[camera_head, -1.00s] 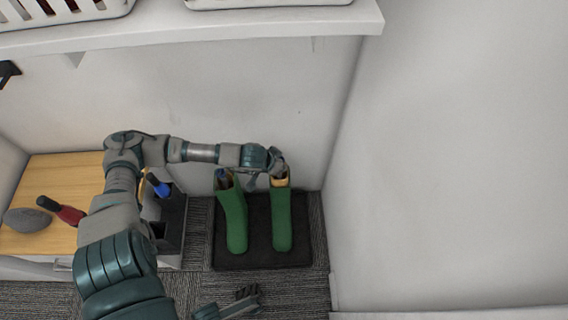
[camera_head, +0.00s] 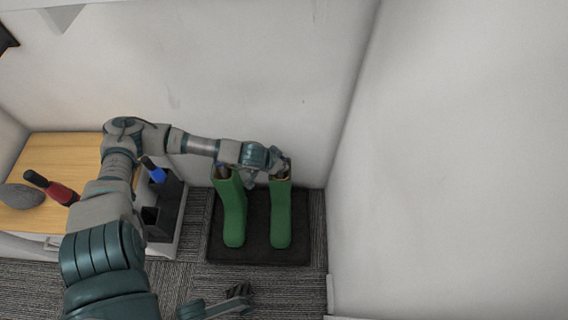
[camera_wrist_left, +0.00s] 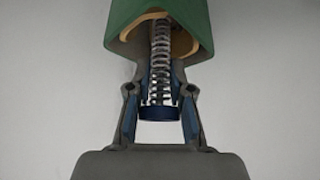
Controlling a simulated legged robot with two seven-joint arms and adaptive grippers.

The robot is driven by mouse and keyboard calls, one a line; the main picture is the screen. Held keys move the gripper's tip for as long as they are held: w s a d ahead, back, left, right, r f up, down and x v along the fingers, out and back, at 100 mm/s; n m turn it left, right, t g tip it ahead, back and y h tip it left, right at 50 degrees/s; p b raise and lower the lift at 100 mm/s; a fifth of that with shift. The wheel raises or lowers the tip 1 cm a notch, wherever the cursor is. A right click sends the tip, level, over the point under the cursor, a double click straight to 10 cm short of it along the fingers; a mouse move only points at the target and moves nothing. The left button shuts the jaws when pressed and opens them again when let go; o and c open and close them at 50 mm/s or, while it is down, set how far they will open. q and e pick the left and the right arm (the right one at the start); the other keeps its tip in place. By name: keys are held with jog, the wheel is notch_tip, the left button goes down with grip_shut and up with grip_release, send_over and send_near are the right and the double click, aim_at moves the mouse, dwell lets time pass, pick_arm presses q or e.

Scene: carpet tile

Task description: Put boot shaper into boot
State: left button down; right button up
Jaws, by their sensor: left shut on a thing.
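Two green boots stand upright side by side on a dark mat (camera_head: 262,250), the left boot (camera_head: 233,212) and the right boot (camera_head: 281,215). My left gripper (camera_head: 272,165) is at the top of the right boot. In the left wrist view my left gripper (camera_wrist_left: 160,95) is shut on the blue end of a boot shaper (camera_wrist_left: 159,112). The shaper's metal spring runs into the opening of the green boot (camera_wrist_left: 160,22); its far end is hidden inside. Something bluish shows at the left boot's top, too small to make out. My right gripper (camera_head: 240,292) is low in the head view, apart from the boots.
A wooden-topped bench (camera_head: 75,150) at the left carries a red-and-black brush (camera_head: 55,188) and a grey oval object (camera_head: 20,196). A dark organiser (camera_head: 163,215) holds a blue-handled item (camera_head: 154,170). Walls close in behind and right of the mat.

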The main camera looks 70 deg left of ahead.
pick_arm(q)
jog(key=shift+a+f, duration=0.1)
jog(key=shift+f, duration=0.05)
jog(key=c, duration=1)
grip_release()
jog(key=shift+o, duration=0.2)
jog(key=shift+s, duration=0.1)
jog(key=shift+s+r, duration=0.15)
jog(key=shift+r, duration=0.25)
jog(key=v, duration=0.5)
jog(key=shift+r, duration=0.1)
jog(key=shift+s+d+r, duration=0.25)
jog(key=shift+s+r, duration=0.05)
jog(key=shift+r, duration=0.25)
